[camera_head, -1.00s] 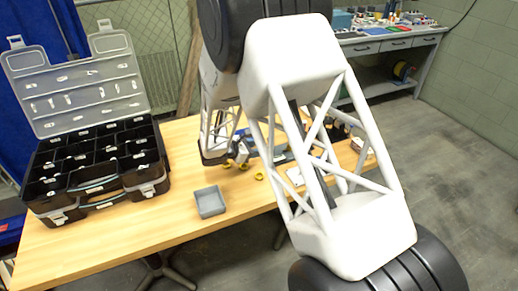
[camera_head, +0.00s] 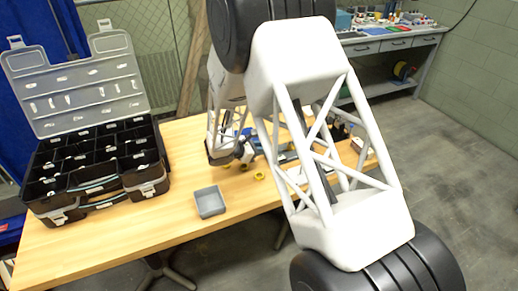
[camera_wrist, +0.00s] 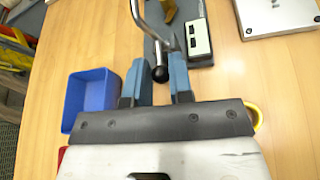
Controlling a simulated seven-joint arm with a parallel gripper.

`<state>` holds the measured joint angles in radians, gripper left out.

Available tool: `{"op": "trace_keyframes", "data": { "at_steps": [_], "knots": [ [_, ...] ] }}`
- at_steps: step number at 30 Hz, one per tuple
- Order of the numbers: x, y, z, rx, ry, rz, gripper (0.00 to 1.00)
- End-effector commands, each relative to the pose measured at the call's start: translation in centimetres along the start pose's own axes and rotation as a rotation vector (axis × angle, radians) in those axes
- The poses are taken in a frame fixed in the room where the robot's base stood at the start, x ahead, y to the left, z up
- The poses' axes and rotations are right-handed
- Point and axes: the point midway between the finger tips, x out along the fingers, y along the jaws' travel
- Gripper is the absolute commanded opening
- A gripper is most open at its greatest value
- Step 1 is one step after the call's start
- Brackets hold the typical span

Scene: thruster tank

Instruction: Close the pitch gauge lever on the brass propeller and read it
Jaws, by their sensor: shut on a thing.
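In the wrist view, the lever (camera_wrist: 146,30) is a bent metal rod ending in a black ball knob (camera_wrist: 160,74). My gripper (camera_wrist: 158,64) is shut on this knob end, with one blue finger on either side. A grey base (camera_wrist: 155,58) lies beyond the fingers, with a small black-and-white box (camera_wrist: 198,38) on its right. A brass-coloured piece (camera_wrist: 168,11), only partly in view at the top, may be the propeller. The gauge reading cannot be made out. In the head view, my arm hides most of the gauge area.
A black organizer case (camera_head: 98,170) with raised lid fills the table's left. The front table area is clear.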

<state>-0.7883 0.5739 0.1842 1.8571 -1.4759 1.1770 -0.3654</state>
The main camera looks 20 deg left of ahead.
Motion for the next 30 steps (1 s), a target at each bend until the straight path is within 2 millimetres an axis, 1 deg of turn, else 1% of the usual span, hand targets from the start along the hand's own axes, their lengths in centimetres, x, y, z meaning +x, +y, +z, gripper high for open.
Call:
{"op": "trace_keyframes", "data": {
  "at_steps": [8, 16, 23, 30],
  "knots": [
    [0.0, 0.0, 0.1, 0.002, 0.009, -0.001, 0.0],
    [0.0, 0.1, 0.6, 0.012, 0.076, -0.012, 0.0],
    [0.2, 0.2, 1.3, 0.028, 0.202, -0.031, 0.0],
    [0.7, 0.3, 2.3, 0.05, 0.379, -0.06, 0.0]
  ]
}}
